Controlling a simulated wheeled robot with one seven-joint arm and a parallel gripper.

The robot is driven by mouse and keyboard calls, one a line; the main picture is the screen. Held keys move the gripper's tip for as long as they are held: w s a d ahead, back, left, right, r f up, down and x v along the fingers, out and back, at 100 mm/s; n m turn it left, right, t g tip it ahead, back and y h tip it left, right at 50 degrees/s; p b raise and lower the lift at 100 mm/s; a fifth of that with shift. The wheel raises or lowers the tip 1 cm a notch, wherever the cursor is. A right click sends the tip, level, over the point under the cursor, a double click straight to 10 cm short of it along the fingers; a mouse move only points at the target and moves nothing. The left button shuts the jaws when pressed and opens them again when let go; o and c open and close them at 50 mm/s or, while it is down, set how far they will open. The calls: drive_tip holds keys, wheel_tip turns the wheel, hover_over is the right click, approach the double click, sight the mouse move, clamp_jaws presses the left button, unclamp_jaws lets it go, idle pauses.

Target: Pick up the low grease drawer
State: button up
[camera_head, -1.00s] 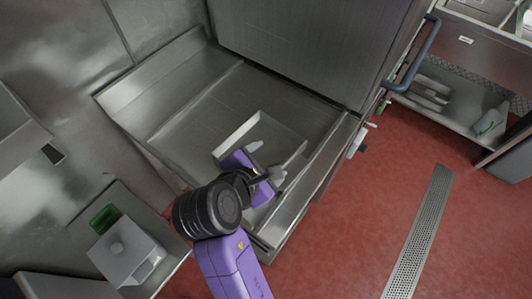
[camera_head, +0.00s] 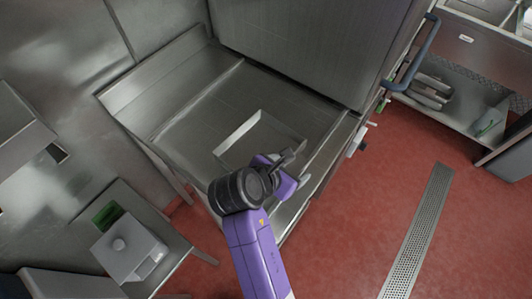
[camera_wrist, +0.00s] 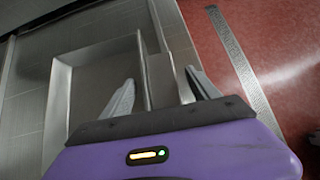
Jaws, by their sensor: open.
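What looks like the grease drawer (camera_head: 238,131) is a shallow, open-topped rectangular metal tray at the front of a stainless surface. In the wrist view its pale inner wall (camera_wrist: 58,105) shows at the left. My gripper (camera_head: 294,154) is at the tray's right front corner, fingers open. In the wrist view my gripper (camera_wrist: 160,78) has one finger on each side of a narrow metal strip (camera_wrist: 160,80) at the tray's right edge. I cannot tell whether the fingers touch it. My gripper and arm hide the tray's near corner.
A large steel cabinet (camera_head: 300,45) with a blue-grey handle (camera_head: 412,58) stands behind. A side table at lower left holds a metal box (camera_head: 128,250) and a green item (camera_head: 107,215). Red floor (camera_head: 350,225) with a drain grate (camera_head: 420,230) lies open at right.

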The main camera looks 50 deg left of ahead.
drive_tip(key=shift+w+f, duration=0.1)
clamp_jaws()
idle(0.3)
